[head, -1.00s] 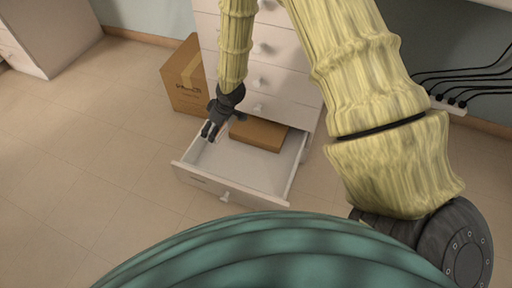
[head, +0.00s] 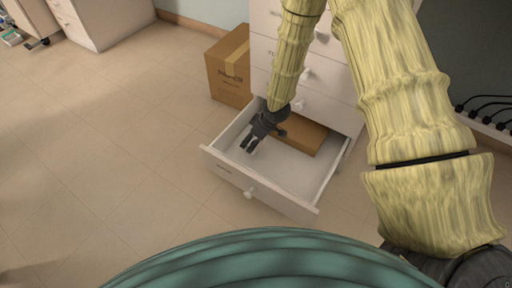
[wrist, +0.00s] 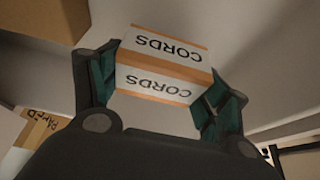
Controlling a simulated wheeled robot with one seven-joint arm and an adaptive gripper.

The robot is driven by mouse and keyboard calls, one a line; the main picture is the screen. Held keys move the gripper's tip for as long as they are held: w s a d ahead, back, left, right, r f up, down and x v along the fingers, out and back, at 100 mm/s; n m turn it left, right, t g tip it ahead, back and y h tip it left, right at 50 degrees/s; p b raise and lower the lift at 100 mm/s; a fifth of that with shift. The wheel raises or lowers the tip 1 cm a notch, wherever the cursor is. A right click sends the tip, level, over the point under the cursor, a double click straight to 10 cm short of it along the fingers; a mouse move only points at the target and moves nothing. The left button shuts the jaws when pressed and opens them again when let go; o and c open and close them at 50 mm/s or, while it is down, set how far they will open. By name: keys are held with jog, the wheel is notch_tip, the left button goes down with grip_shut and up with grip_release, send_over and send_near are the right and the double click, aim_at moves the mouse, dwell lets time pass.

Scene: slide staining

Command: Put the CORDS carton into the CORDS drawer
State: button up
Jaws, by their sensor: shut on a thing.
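The CORDS carton (wrist: 165,65) is a small white box with orange edges and CORDS printed on two faces. In the wrist view it sits between the two fingers of my gripper (wrist: 163,88), which is shut on it. In the head view my gripper (head: 248,144) points down over the left part of an open bottom drawer (head: 262,190). The carton cannot be made out there. The drawer's front label is too small to read. A flat brown box (head: 303,134) lies at the back of this drawer; it also shows in the wrist view (wrist: 45,18).
The drawer's side walls and front panel (head: 235,172) rise around my gripper. Closed drawers (head: 335,90) stand above and behind it. A taped brown carton (head: 228,75) stands on the floor to the left of the cabinet.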

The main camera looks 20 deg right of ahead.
jog(key=shift+f+b, duration=0.9)
jog(key=shift+f, duration=0.95)
jog(key=shift+f, duration=0.15)
jog(key=o, duration=1)
jog(key=shift+r, duration=0.45)
jog(key=p+v, duration=0.5)
jog(key=v, duration=0.6)
jog(key=shift+s+d+r, duration=0.15)
jog(key=shift+s, duration=0.05)
